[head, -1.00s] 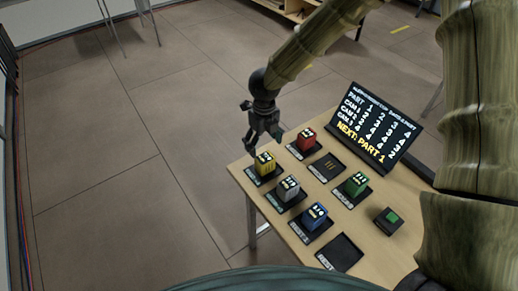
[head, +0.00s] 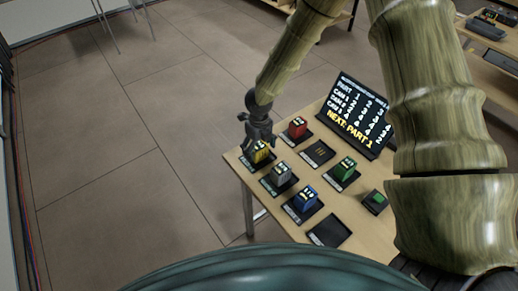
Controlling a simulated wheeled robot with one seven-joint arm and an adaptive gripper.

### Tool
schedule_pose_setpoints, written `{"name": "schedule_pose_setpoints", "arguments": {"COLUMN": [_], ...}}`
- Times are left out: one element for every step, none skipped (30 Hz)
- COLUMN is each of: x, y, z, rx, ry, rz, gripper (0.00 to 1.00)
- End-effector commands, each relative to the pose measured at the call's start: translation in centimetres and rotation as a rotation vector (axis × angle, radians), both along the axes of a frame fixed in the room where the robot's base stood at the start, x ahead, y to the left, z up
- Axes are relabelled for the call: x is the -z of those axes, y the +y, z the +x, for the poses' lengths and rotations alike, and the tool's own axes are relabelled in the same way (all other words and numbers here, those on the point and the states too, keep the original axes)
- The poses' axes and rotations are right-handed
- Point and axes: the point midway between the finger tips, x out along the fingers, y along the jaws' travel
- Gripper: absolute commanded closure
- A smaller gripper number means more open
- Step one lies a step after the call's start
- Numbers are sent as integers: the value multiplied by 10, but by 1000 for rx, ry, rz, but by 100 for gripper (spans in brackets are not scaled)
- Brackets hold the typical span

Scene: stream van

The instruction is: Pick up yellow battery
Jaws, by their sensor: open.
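The yellow battery (head: 262,156) stands upright on a black pad at the far left corner of the wooden table (head: 278,218). My gripper (head: 257,138) is directly at the battery's top, pointing down, with its fingers open. The fingers partly cover the battery's upper part. I cannot tell whether they touch it.
A red block (head: 297,127), a grey block (head: 281,173), a blue block (head: 306,198) and a green block (head: 345,168) stand on pads nearby. Two pads are empty. A black display board (head: 356,113) stands at the back right. A green button box (head: 375,202) sits at the right.

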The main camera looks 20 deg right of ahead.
Motion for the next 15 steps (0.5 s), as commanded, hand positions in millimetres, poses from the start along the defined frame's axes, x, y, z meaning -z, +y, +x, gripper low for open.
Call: {"name": "schedule_pose_setpoints", "arguments": {"x": [6, 8, 11, 12, 14, 16, 16, 17, 17, 17, 17, 17, 17, 17, 17], "y": [0, 0, 0, 0, 0, 0, 0, 0, 0, 0, 0, 0, 0, 0, 0], "z": [-1, -1, 0, 0, 0, 0, 0, 0, 0, 0, 0, 0, 0, 0, 0], "rx": [-1, -1, -1, -1, -1, -1, -1, -1, -1, 0, 0, 0, 0, 0, 0], "ry": [3, 4, 3, 3, 2, 1, 1, 1, 1, 1, 1, 1, 1, 1, 1], "rz": [-1, -1, -1, -1, -1, 1, 1, 1, 1, 1, 1, 1, 1, 1, 1], "gripper": [20, 20, 20, 20, 20, 20, 20, 20, 20, 20, 20, 20, 20, 20, 25]}}
